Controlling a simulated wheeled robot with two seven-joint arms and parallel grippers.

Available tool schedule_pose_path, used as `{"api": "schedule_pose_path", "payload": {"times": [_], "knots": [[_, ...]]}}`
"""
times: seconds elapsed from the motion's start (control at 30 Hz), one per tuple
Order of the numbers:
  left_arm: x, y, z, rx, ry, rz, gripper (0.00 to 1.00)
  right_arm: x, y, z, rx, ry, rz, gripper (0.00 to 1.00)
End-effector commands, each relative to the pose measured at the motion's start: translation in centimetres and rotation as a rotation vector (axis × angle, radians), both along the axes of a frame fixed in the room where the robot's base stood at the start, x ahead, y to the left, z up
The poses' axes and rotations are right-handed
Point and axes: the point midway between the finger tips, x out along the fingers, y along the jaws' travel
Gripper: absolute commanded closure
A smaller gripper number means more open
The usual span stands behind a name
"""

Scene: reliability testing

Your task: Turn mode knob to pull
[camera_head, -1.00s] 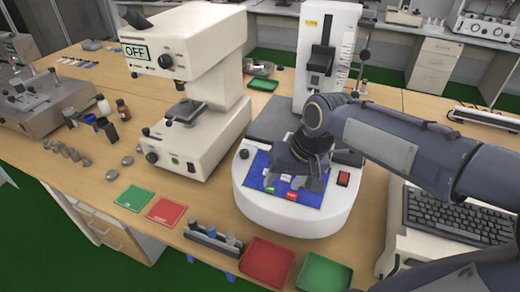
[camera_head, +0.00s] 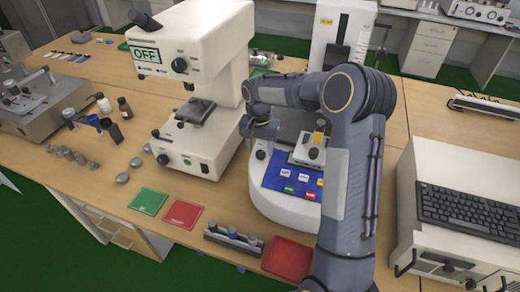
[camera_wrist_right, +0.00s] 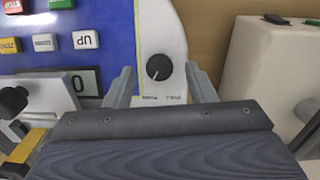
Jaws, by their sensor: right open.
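The mode knob (camera_wrist_right: 158,67) is a small round black dial with a white pointer mark, on the white face beside the blue panel of the tester. In the head view my right gripper (camera_head: 259,135) hangs over the left side of the tester's white base (camera_head: 283,207), and the knob is hard to make out.
The blue panel (camera_head: 272,176) carries several buttons, including a green and a red one. A white OFF-marked instrument (camera_head: 190,150) stands close on the left. A red tray (camera_head: 287,258) lies in front. A keyboard (camera_head: 465,215) is at the right.

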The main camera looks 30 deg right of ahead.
Motion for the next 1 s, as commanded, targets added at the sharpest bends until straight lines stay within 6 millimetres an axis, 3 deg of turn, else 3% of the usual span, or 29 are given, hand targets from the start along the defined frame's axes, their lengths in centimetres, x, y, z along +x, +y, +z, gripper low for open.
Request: {"api": "schedule_pose_path", "payload": {"times": [0.2, 0.47, 0.8, 1.0], "knots": [[0.0, 0.0, 0.4, 0.000, 0.000, 0.000, 0.64, 0.0, 0.0, -1.8, 0.001, -0.001, 0.000, 0.50], [0.0, 0.0, 0.4, 0.000, 0.000, 0.000, 0.64, 0.0, 0.0, -2.0, 0.000, -0.001, 0.000, 0.50], [0.0, 0.0, 0.4, 0.000, 0.000, 0.000, 0.64, 0.0, 0.0, -1.9, 0.000, -0.001, 0.000, 0.93], [0.0, 0.0, 0.4, 0.000, 0.000, 0.000, 0.64, 0.0, 0.0, -1.9, -0.001, 0.000, 0.010, 0.94]]}}
